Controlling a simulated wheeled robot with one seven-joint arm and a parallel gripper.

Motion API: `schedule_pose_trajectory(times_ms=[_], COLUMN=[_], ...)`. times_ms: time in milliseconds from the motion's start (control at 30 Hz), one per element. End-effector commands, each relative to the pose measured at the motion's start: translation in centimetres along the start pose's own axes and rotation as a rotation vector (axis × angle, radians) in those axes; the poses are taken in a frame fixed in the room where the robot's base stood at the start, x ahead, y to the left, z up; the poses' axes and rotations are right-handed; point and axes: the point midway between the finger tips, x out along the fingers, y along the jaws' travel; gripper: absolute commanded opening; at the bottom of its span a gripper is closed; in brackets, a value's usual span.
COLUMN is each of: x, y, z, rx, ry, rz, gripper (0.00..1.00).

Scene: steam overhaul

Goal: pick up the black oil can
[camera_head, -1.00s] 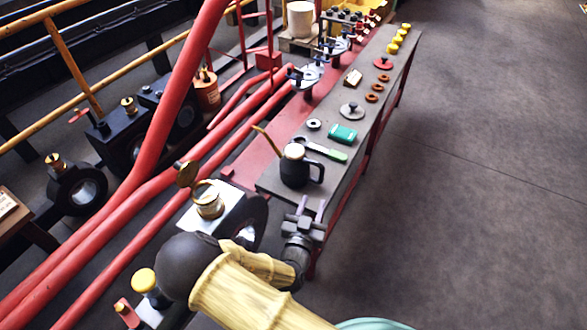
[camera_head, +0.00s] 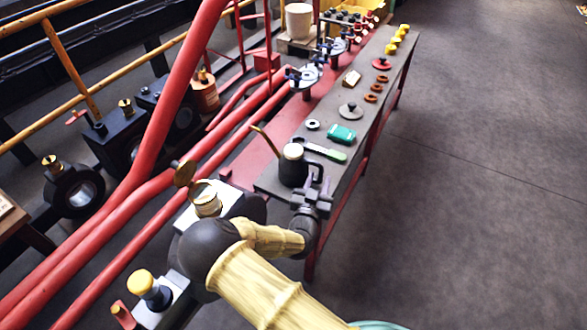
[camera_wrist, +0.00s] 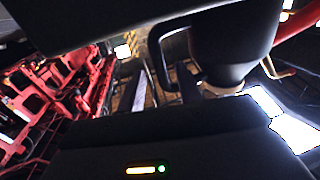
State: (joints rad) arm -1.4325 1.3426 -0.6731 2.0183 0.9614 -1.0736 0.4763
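The black oil can (camera_head: 292,172) stands upright near the close end of the bench. It has a cream cap, a thin brassy spout pointing left and a handle on its right. My gripper (camera_head: 319,182) is open, close beside the handle. In the wrist view the can (camera_wrist: 235,40) appears upside down, with its handle (camera_wrist: 157,55) in line with the gap between the two open fingers of my gripper (camera_wrist: 160,88). I cannot tell how deep the handle lies between them, and I see no grip on it.
The narrow dark bench (camera_head: 330,172) also carries a green-handled tool (camera_head: 325,151), a teal box (camera_head: 341,134), a grey lidded disc (camera_head: 350,111) and several rings. Red pipes (camera_head: 130,205) run along the left. Open floor (camera_head: 470,200) lies to the right.

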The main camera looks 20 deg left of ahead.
Motion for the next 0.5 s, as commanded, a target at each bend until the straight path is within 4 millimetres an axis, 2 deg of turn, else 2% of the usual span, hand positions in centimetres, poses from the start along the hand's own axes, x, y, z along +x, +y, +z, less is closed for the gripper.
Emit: schedule_pose_trajectory(times_ms=[100,200,500], x=[1.9,3.0,3.2], y=[-0.1,-0.1,-0.1], z=[0.3,0.2,0.2], rx=[0.000,0.001,0.000], ry=[0.002,0.001,0.000], rz=[0.000,0.001,0.001], gripper=[0.35,0.35,0.35])
